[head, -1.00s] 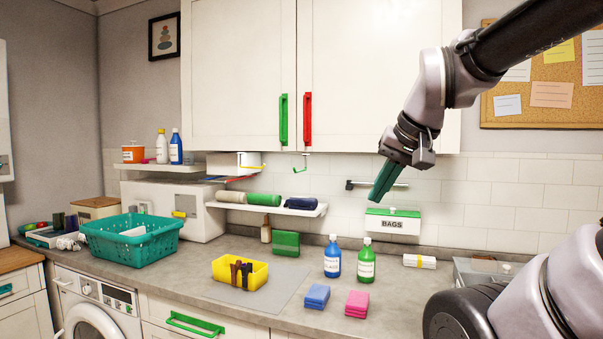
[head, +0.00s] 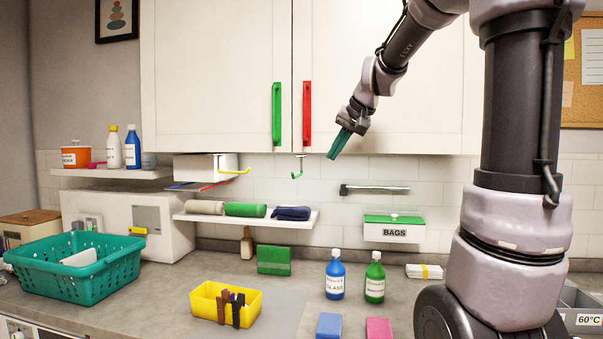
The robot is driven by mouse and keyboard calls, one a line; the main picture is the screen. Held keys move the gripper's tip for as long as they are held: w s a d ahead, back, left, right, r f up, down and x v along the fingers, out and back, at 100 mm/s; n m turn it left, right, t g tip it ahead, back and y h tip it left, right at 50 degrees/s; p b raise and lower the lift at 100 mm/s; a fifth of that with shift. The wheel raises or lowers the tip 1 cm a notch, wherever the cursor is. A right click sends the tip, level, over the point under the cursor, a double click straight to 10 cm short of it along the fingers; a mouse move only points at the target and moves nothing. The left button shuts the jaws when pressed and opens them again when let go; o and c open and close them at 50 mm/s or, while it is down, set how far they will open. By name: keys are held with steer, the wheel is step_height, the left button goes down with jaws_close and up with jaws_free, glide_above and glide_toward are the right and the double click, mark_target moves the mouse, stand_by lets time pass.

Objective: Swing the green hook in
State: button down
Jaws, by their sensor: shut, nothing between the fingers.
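The green hook (head: 297,175) is small and hangs below the wall cabinet, under the red handle, with its tip to the right. My gripper (head: 334,157) has teal fingers that point down and left. It is shut and empty, to the right of the green hook and a little higher in the picture, apart from it. A yellow hook (head: 236,171) hangs to the left of the green one and points right.
The cabinet doors (head: 215,75) carry a green handle (head: 276,114) and a red handle (head: 307,113) above the hooks. A shelf (head: 250,219) with rolled cloths sits below. A wall rail (head: 375,190) and a BAGS box (head: 394,229) are at the right.

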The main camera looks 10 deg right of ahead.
steer(key=shift+w, duration=0.45)
steer(key=w+a+f, duration=0.6)
steer(key=w+f, duration=0.1)
steer(key=shift+w+a, duration=0.2)
stand_by(0.3)
